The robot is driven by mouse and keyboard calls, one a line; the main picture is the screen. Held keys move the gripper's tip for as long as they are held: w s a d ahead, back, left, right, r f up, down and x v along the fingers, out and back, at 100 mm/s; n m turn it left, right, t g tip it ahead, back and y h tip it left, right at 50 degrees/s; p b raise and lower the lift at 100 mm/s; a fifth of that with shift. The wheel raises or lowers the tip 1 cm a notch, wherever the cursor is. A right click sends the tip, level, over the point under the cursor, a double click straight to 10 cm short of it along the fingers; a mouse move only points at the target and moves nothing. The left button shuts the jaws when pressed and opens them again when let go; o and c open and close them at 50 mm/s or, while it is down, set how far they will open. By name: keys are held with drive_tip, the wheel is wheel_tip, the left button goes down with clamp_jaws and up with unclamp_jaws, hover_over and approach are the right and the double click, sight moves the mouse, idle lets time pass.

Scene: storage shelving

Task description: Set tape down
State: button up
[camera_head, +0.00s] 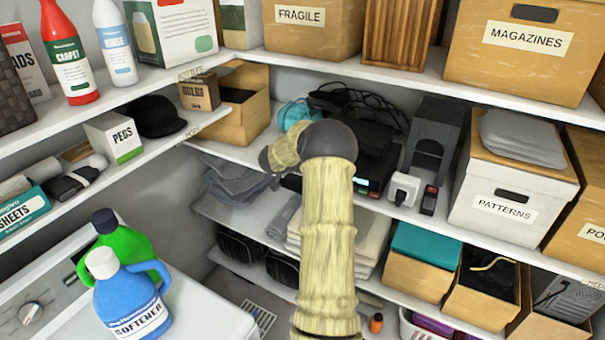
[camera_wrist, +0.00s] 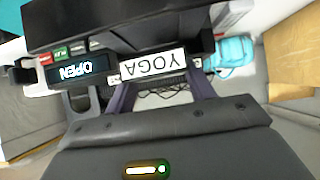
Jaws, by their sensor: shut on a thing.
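The tape, with a white YOGA label (camera_wrist: 153,64), shows upside down in the wrist view. My gripper (camera_wrist: 157,79) is shut on it, with one finger at each end of the label. The tape is at the front of a black device, right beside its lit OPEN display (camera_wrist: 84,71). I cannot tell how far the tape is inside or whether it rests on anything. In the head view the black device (camera_head: 381,160) is on the middle shelf. My arm hides the gripper and the tape there.
Right of the device are a dark grey unit (camera_head: 436,135), a white plug-like item (camera_head: 403,190) and a PATTERNS box (camera_head: 508,200). Loose black cables (camera_head: 370,105) lie behind. A teal item (camera_wrist: 236,52) is near the tape in the wrist view. An upper shelf with boxes overhangs.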

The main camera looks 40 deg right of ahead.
drive_tip(key=shift+s+d, duration=0.25)
drive_tip(key=shift+a+f+p, duration=0.15)
drive_tip(key=shift+a+f, duration=0.05)
drive_tip(key=shift+f, duration=0.85)
drive_tip(key=shift+a+f+p, duration=0.15)
drive_tip(key=shift+f, duration=0.9)
drive_tip(key=c, duration=0.5)
drive_tip(key=o, duration=1.6)
drive_tip(key=shift+d, duration=0.1)
drive_tip(key=shift+w+r, duration=0.15)
drive_tip(key=shift+r, duration=0.05)
drive_tip(key=shift+a+r, duration=0.2)
drive_tip(key=shift+a, duration=0.05)
drive_tip(key=b+v, duration=0.2)
drive_tip(key=v, duration=0.9)
drive_tip(key=shift+r+b, duration=0.15)
drive_tip(key=shift+b, duration=0.25)
